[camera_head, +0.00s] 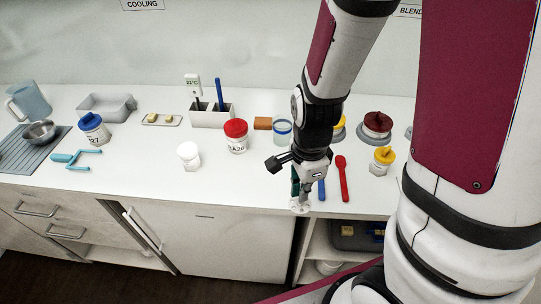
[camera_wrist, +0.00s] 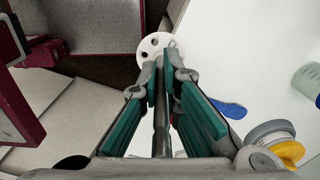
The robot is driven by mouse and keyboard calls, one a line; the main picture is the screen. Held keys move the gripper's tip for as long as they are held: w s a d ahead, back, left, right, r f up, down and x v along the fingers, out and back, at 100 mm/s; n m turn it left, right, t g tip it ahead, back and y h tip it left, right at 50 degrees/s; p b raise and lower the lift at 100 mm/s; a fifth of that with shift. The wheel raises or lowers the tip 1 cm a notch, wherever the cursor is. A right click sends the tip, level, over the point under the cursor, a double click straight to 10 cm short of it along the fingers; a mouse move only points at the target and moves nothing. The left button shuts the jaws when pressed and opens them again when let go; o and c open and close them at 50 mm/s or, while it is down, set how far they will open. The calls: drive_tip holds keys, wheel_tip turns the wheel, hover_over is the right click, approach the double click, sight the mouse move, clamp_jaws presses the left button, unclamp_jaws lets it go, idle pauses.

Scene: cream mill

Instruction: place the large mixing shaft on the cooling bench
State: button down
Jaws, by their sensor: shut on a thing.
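My gripper (camera_head: 298,184) hangs at the front edge of the white bench, right of centre in the head view. In the wrist view my gripper (camera_wrist: 160,78) has its green-padded fingers closed on a thin grey mixing shaft (camera_wrist: 161,125). The shaft's white disc with holes (camera_wrist: 153,46) shows past the fingertips. In the head view the disc (camera_head: 299,208) hangs just below the gripper, over the bench's front edge. Whether it touches anything I cannot tell. The white bench top (camera_head: 140,182) runs along the wall, and a COOLING sign (camera_head: 142,4) hangs above its left part.
A red spatula (camera_head: 343,180) and a blue one (camera_head: 321,190) lie beside my gripper. A red-lidded jar (camera_head: 236,139), a small white jar (camera_head: 189,155), a blue-lidded jar (camera_head: 94,130) and a teal tool (camera_head: 78,159) stand or lie leftward. The left-centre front of the bench is clear.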

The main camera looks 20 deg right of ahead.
drive_tip(key=w+b, duration=0.1)
drive_tip(key=w, duration=0.3)
drive_tip(key=w+f+b, duration=0.1)
drive_tip(key=w+b, duration=0.1)
drive_tip(key=w, duration=0.3)
drive_tip(key=w+b, duration=0.1)
drive_tip(key=w, duration=0.4)
drive_tip(key=shift+a+f, duration=0.1)
drive_tip(key=shift+f, duration=1.85)
drive_tip(key=shift+f, duration=0.1)
drive_tip(key=c, duration=2.1)
unclamp_jaws()
drive_tip(key=o, duration=0.3)
